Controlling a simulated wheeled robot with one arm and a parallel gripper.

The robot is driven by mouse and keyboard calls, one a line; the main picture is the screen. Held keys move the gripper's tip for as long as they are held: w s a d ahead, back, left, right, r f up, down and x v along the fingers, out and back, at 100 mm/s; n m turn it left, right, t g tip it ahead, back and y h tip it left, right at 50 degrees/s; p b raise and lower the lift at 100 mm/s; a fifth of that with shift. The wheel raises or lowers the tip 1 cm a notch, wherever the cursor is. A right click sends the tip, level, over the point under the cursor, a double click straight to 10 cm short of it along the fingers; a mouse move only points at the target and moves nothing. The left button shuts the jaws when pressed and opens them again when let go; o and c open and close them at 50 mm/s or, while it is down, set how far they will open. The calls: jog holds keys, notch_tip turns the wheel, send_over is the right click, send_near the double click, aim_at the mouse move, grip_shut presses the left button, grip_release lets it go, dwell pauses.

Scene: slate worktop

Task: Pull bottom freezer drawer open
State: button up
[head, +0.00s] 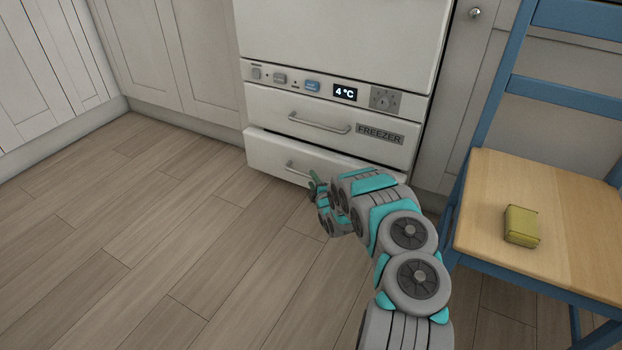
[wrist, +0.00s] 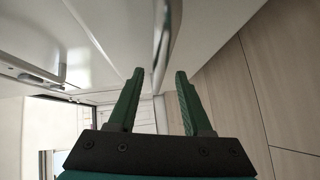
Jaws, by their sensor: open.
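The bottom freezer drawer (head: 268,152) is a white front low on the fridge-freezer. It appears to stand slightly forward of the drawer above. The left end of its metal handle (head: 292,165) shows in the head view; my arm hides the rest. My gripper (head: 314,184) is at this handle, low over the floor. In the wrist view my green fingers (wrist: 160,72) are open, and the handle bar (wrist: 162,35) runs between the fingertips, nearer the left finger. I cannot tell whether a finger touches it.
The upper freezer drawer (head: 350,143) has its own handle (head: 318,123) and a FREEZER label. A blue chair (head: 490,205) with a wooden seat stands at the right, bearing a yellow-green block (head: 521,226). The wooden floor (head: 150,240) at the left is clear.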

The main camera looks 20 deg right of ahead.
jog(key=shift+w+d+f, duration=0.1)
jog(key=shift+w+d, duration=0.05)
jog(key=shift+w, duration=1.05)
grip_shut()
jog(key=shift+f, duration=0.1)
dwell(0.6)
